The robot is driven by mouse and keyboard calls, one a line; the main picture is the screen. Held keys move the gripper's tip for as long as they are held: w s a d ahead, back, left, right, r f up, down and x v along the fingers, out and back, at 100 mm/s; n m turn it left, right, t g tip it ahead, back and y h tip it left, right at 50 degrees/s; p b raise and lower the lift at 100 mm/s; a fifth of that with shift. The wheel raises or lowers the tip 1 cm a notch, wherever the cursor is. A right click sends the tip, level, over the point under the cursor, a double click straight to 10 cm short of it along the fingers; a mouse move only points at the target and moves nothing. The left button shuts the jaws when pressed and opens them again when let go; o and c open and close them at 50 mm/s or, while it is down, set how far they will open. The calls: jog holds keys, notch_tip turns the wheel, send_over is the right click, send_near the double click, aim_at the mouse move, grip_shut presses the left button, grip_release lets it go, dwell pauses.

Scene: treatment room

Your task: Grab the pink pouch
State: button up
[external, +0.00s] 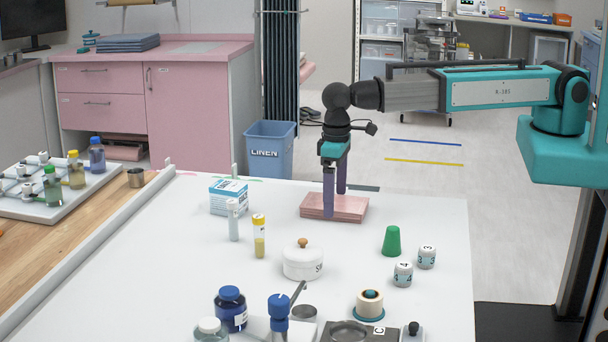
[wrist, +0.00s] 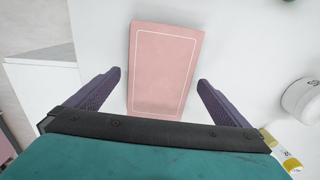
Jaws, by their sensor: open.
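The pink pouch (external: 350,209) lies flat on the white table (external: 410,222), towards its far edge. It is a flat pink rectangle with a white outline on top, seen whole or nearly so in the wrist view (wrist: 163,68). My gripper (external: 335,205) points down over the pouch, its purple fingers apart. In the wrist view the two fingertips (wrist: 160,77) stand one on each side of the pouch's near part, with nothing held between them. I cannot tell how high the tips are.
A white and blue box (external: 229,197) stands left of the pouch. A vial with a yellow cap (external: 259,237), a white lidded pot (external: 303,262) and a green cone (external: 392,241) stand nearer the front. The table around the pouch's right side is clear.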

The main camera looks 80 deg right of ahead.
jog(key=shift+f, duration=0.3)
dwell(0.4)
jog(key=c, duration=1.1)
jog(key=shift+r, duration=0.15)
notch_tip(320, 180, up, 10)
jog(key=b, duration=0.2)
jog(key=shift+b, duration=0.35)
